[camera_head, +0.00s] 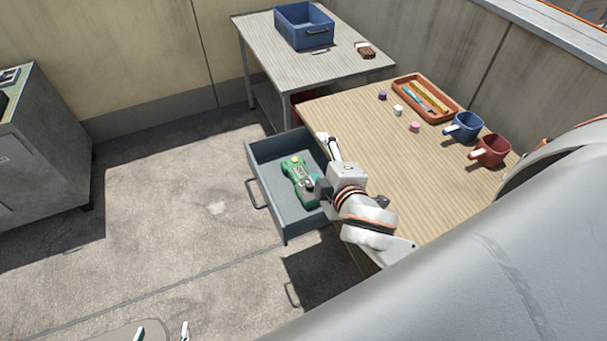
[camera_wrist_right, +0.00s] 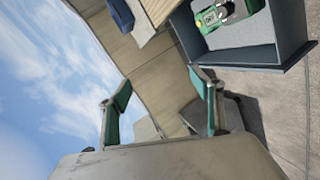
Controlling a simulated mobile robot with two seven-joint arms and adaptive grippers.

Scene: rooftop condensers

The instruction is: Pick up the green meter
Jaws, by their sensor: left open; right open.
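The green meter (camera_head: 298,180) lies in the open grey drawer (camera_head: 262,190) under the wooden table in the head view. In the right wrist view the meter (camera_wrist_right: 222,14) shows at the top, inside the drawer (camera_wrist_right: 262,56), partly cut off by the frame edge.
The wooden table (camera_head: 365,150) bears an orange tray (camera_head: 398,84), a blue mug (camera_head: 466,126), a red mug (camera_head: 492,150) and small pieces. A second table (camera_head: 270,62) behind holds a blue bin (camera_head: 304,28). A grey cabinet (camera_head: 45,150) stands left. The floor between is clear.

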